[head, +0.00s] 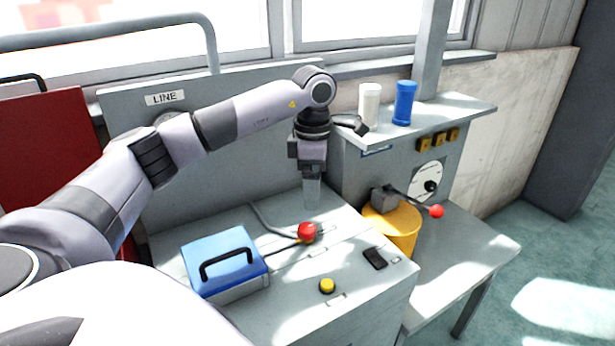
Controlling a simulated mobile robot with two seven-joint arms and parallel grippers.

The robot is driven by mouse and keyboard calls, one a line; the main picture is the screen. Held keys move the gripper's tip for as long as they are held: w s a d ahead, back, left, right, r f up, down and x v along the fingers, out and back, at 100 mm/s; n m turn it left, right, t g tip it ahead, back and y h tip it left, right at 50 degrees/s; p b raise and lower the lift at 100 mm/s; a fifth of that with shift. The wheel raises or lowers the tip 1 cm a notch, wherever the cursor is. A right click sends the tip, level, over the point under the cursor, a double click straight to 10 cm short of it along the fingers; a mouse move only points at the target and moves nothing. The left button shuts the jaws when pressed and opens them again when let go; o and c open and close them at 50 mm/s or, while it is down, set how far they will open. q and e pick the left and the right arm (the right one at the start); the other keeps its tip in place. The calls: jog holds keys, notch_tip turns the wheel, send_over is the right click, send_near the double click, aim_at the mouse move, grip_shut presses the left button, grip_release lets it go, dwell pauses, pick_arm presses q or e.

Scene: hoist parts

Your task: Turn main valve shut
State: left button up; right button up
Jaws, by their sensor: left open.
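No part is labelled as the main valve, and I cannot tell for sure which one it is. A red-knobbed lever (436,211) sticks out to the right from a grey block on top of a yellow cylinder (401,226). Another red knob (307,232) sits on a rod on the grey console top. My left gripper (312,205) points down above the console, behind and above this red knob, apart from it. It is open and nothing shows between its fingers. My left arm hides part of the back panel. My right gripper is out of view.
A blue box (222,256) with a black handle and a yellow button (327,286) are on the console. A "LINE" label (165,98) marks the back panel.

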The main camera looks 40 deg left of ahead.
pick_arm(q)
jog(key=shift+s+d+r+p, duration=0.15)
jog(key=shift+s+d+r, duration=0.05)
jog(key=shift+d, duration=0.5)
jog(key=shift+s+d+r+p, duration=0.15)
jog(key=shift+s+d+r, duration=0.1)
jog(key=shift+d, duration=0.5)
jog(key=shift+s+d+r+p, duration=0.15)
jog(key=shift+d+r, duration=0.05)
jog(key=shift+d, duration=0.5)
